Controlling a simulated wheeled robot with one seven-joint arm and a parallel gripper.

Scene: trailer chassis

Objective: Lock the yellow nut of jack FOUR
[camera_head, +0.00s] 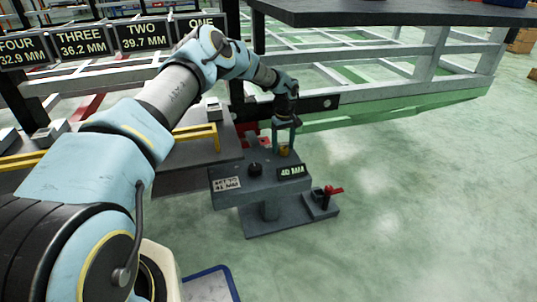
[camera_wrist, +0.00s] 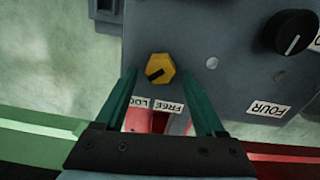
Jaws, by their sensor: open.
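The yellow hex nut (camera_wrist: 160,67) sits on the grey top of jack FOUR (camera_wrist: 220,90), with a dark line on its face slanting to the lower left. White LOCK (camera_wrist: 138,103) and FREE (camera_wrist: 169,106) labels lie just below it; the LOCK one is partly covered by a finger. My gripper (camera_wrist: 160,75) is open, its teal fingertips on either side of the nut with visible gaps. In the head view my gripper (camera_head: 285,127) points down over the nut (camera_head: 284,150) at the back of the grey jack panel (camera_head: 240,198). Whether the fingers reach nut height is unclear.
A black knob (camera_wrist: 290,32) and FOUR label (camera_wrist: 268,109) are right of the nut. In the head view a 40 MM display (camera_head: 291,171) is on the panel and a red-handled lever (camera_head: 332,191) at lower right. A sign reads FOUR 32.9 MM (camera_head: 20,53). Right floor is clear.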

